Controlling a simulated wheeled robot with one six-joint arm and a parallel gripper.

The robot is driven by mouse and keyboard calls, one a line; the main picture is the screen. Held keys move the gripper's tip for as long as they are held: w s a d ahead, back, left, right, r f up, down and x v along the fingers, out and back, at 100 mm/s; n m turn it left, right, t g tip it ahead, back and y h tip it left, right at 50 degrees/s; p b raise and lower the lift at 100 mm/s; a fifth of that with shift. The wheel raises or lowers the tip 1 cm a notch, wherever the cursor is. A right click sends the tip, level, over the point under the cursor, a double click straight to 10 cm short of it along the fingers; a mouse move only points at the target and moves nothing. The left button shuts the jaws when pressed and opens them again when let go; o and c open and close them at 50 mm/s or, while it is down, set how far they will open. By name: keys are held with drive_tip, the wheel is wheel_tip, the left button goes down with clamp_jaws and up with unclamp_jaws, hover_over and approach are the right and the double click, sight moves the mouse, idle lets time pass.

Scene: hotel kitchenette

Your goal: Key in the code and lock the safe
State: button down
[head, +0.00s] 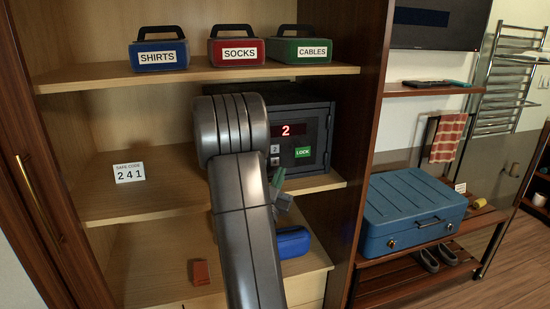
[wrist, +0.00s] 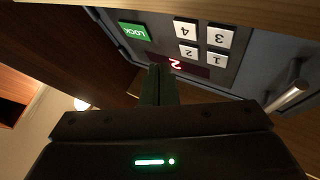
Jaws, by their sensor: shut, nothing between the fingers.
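The dark safe (head: 322,150) stands on the middle shelf of the wardrobe, its door seemingly closed. Its red display (head: 293,130) reads 2. The green LOCK key (head: 303,152) faces me. In the wrist view the panel is upside down, with white keys 1 (wrist: 217,57), 2 (wrist: 188,51), 3 (wrist: 219,37) and 4 (wrist: 185,30), the LOCK key (wrist: 134,31) and a handle (wrist: 288,96). My gripper (wrist: 158,72) is shut and empty, its tips near the display and off the keys. My gripper (head: 279,178) shows below the panel in the head view. My arm hides the safe's left part.
A code card (head: 129,172) reading 241 stands left on the same shelf. Labelled boxes for shirts (head: 158,55), socks (head: 237,52) and cables (head: 302,50) stand above. A blue item (head: 292,243) and a reddish-brown one (head: 200,272) lie below. A blue suitcase (head: 410,205) is at right.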

sight(279, 159)
drive_tip(key=shift+w+a+b, duration=0.25)
drive_tip(key=shift+w+b, duration=0.05)
drive_tip(key=shift+w, duration=0.5)
drive_tip(key=shift+w+a+b, duration=0.25)
drive_tip(key=shift+w+b, duration=0.05)
drive_tip(key=shift+w, duration=0.45)
drive_tip(key=shift+w, duration=0.1)
idle(0.8)
drive_tip(key=shift+w+f+b, duration=0.1)
drive_tip(key=shift+w+b, duration=0.05)
drive_tip(key=shift+b, duration=0.3)
drive_tip(key=shift+w+a, duration=0.1)
drive_tip(key=shift+w, duration=0.05)
drive_tip(key=shift+w+a+b, duration=0.1)
drive_tip(key=shift+w+b, duration=0.2)
drive_tip(key=shift+b, duration=0.1)
drive_tip(key=shift+s, duration=0.15)
idle(0.5)
drive_tip(key=shift+s+d+b, duration=0.2)
drive_tip(key=shift+s+b, duration=0.35)
drive_tip(key=shift+b, duration=0.05)
